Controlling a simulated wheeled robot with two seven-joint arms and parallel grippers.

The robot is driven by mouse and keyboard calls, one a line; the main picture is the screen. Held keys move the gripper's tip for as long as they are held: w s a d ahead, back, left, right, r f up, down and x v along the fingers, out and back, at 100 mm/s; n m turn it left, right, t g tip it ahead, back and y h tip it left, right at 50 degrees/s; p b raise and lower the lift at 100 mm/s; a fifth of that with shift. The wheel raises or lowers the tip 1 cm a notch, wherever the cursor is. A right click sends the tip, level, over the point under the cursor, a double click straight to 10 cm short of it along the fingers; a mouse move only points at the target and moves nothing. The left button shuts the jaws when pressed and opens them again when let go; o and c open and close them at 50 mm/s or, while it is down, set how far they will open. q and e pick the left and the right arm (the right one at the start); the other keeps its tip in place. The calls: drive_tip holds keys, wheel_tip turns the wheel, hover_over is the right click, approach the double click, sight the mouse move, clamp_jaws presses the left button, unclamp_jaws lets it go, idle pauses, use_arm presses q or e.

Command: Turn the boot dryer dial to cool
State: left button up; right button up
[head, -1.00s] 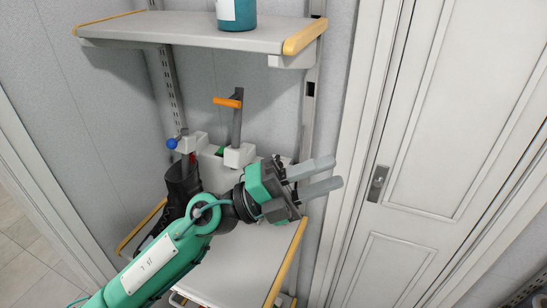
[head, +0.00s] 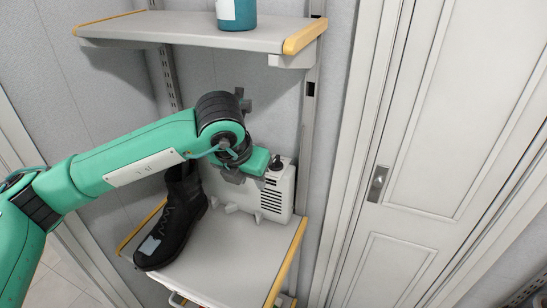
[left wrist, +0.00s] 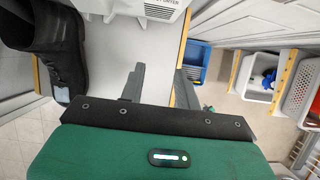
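The boot dryer (head: 285,192) is a white box with dark vent slots, at the back right of the lower shelf. Its vented front and some lettering show at the top of the left wrist view (left wrist: 155,9). A small dark knob-like part (head: 277,163) shows at its top, by my gripper; I cannot tell whether it is the dial, and no setting is readable. My left gripper (left wrist: 160,72) has its two grey fingers apart with nothing between them. In the head view its green body is beside the dryer's top, with the fingers hidden. My right gripper is not in view.
A black boot (head: 177,225) stands on the lower shelf (head: 225,262), left of the dryer. An upper shelf (head: 190,30) with a teal bottle (head: 236,12) overhangs the arm. A white door (head: 430,150) is at right. The wrist view shows a blue bin (left wrist: 196,62) and baskets.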

use_arm(q)
drive_tip(key=p, duration=0.6)
hover_over(275, 160)
drive_tip(key=s+a, duration=0.1)
drive_tip(key=s, duration=0.1)
drive_tip(key=p+x, duration=0.2)
drive_tip(key=x, duration=0.1)
drive_tip(key=shift+f, duration=0.2)
drive_tip(key=shift+w+f, duration=0.2)
drive_tip(key=shift+f, duration=0.5)
clamp_jaws()
